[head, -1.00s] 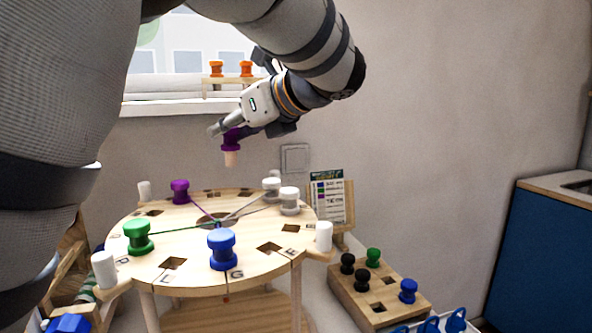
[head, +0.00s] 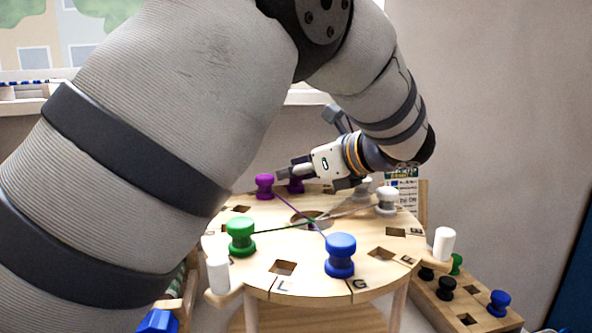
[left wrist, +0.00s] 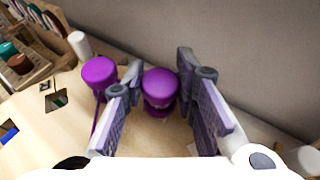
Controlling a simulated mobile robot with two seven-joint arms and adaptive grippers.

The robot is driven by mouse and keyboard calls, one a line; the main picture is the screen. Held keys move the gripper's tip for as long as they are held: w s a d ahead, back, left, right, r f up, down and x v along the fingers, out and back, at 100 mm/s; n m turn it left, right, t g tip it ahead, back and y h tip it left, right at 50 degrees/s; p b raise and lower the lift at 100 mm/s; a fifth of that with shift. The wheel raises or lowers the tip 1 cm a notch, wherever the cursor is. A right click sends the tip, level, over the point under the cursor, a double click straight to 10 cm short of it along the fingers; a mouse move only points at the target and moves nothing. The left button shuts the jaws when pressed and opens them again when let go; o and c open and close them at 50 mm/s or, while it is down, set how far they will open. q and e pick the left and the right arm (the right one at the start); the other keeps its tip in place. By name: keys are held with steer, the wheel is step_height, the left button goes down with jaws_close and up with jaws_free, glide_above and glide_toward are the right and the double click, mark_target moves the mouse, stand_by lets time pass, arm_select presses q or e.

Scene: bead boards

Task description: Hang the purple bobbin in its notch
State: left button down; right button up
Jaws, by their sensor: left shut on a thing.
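My left gripper (head: 285,176) is shut on a purple bobbin (head: 296,186) at the far rim of the round wooden board (head: 320,273). In the left wrist view this bobbin (left wrist: 160,88) stands between the two fingers (left wrist: 158,100), low over the board. I cannot tell whether it is seated in a notch. A second purple bobbin (head: 265,186) stands just left of it, with a purple thread running towards the board's middle; it also shows in the left wrist view (left wrist: 99,76). My right gripper is not in view.
A green bobbin (head: 241,237), a blue bobbin (head: 340,255) and a white bobbin (head: 387,201) stand on the board, with threads. White pegs (head: 218,272) stand at its edge. A wooden block (head: 430,300) with spare bobbins is at right. My left arm covers much of the left.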

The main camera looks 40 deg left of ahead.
arm_select(q)
steer(key=shift+w, duration=0.1)
steer(key=c, duration=1.3)
jaws_free()
steer(key=shift+f, duration=0.1)
steer(key=shift+d+r, duration=0.15)
steer(key=shift+r, duration=0.05)
steer(key=v, duration=1.1)
steer(key=shift+d+r, duration=0.15)
steer(key=shift+d, duration=0.15)
